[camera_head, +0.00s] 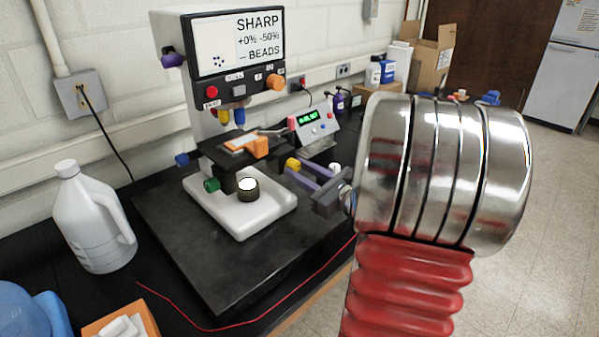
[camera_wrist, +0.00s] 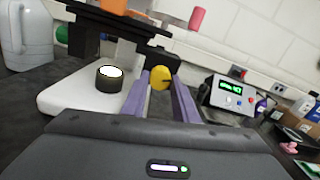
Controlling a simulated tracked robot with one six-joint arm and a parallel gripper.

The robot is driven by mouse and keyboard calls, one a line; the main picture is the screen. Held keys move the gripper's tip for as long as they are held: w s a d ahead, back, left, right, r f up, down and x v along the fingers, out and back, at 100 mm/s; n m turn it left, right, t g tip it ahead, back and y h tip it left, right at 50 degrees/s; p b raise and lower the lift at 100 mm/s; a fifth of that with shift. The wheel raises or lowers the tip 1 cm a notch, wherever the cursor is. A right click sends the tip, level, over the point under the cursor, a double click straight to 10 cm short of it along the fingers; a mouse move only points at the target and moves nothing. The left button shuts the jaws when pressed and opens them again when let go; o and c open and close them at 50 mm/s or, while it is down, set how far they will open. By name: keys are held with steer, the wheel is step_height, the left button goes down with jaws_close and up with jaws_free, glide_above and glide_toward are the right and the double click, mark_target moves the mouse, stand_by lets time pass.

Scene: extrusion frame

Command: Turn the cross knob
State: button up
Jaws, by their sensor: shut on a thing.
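The yellow knob (camera_head: 292,164) sits on the right side of the dark stage of a bench instrument. My gripper (camera_head: 298,170) reaches it from the right with two purple fingers. In the wrist view my gripper (camera_wrist: 162,76) has its fingertips on either side of the yellow knob (camera_wrist: 161,78) and is shut on it. The fingers cover part of the knob. I cannot make out a cross shape on it, nor its turn angle. Other knobs on the instrument are green (camera_head: 211,185), blue (camera_head: 182,160), orange (camera_head: 275,82) and purple (camera_head: 172,60).
The instrument's white base (camera_head: 250,222) carries a dark round piece with a bright top (camera_head: 248,188). A small box with a green display (camera_head: 312,126) stands behind my gripper. A white jug (camera_head: 92,220) stands at the left. A red wire (camera_head: 270,312) crosses the front.

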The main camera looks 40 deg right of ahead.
steer(key=o, duration=1.1)
steer(key=shift+c, duration=0.2)
steer(key=s, duration=1.3)
steer(key=shift+s+d, duration=0.2)
steer(key=shift+s, duration=0.2)
